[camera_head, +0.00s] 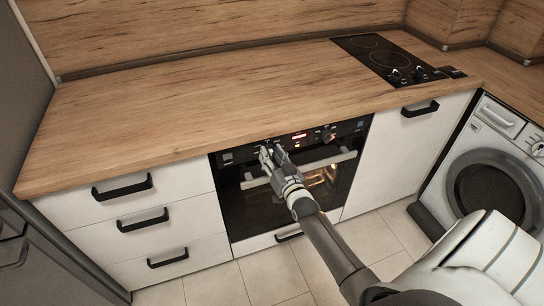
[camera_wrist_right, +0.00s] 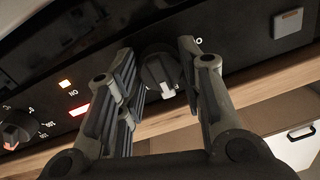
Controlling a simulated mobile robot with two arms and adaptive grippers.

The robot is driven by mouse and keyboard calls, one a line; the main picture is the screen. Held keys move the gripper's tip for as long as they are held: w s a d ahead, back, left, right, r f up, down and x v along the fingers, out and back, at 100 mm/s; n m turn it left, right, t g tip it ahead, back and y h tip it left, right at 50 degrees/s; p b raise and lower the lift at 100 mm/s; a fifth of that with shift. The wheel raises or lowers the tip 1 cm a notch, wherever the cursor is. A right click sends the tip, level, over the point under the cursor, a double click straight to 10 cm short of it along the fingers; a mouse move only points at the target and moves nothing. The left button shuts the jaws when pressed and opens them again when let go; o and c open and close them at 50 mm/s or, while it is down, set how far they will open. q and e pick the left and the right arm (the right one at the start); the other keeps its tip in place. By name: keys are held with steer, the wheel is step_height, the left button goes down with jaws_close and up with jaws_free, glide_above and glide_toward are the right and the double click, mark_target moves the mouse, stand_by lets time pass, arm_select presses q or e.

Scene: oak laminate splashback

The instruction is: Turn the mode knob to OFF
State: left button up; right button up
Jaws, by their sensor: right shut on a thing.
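The black oven control panel (camera_head: 345,128) is under the worktop edge in the head view. My right gripper (camera_head: 271,153) reaches its left part and hides the knob there. In the right wrist view, which shows the panel upside down, that black knob (camera_wrist_right: 160,72) sits between the fingers of my right gripper (camera_wrist_right: 158,75), which is shut on it. A white pointer mark shows on the knob's lower edge in this view. I cannot tell from its position which mode is set. My left gripper is not in view.
A second knob (camera_wrist_right: 18,130) and a lit red display (camera_wrist_right: 93,105) are on the panel. The oven handle (camera_head: 335,160) runs just below it, and the oven window (camera_head: 320,180) glows. A hob (camera_head: 390,60) is set in the worktop; a washing machine (camera_head: 490,180) stands right.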

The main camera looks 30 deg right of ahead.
steer(key=shift+n, duration=0.3)
steer(key=n+p, duration=0.1)
steer(key=n, duration=0.2)
steer(key=shift+r+n+p, duration=0.1)
steer(key=shift+n+p, duration=0.3)
steer(key=n, duration=0.2)
steer(key=shift+n+g, duration=0.3)
steer(key=n, duration=0.2)
steer(key=shift+n+p, duration=0.3)
steer(key=n, duration=0.4)
steer(key=shift+h+b, duration=0.35)
steer(key=shift+h, duration=0.05)
steer(key=n+b, duration=0.1)
steer(key=n, duration=0.4)
steer(key=shift+n+b, duration=0.3)
steer(key=shift+b, duration=0.1)
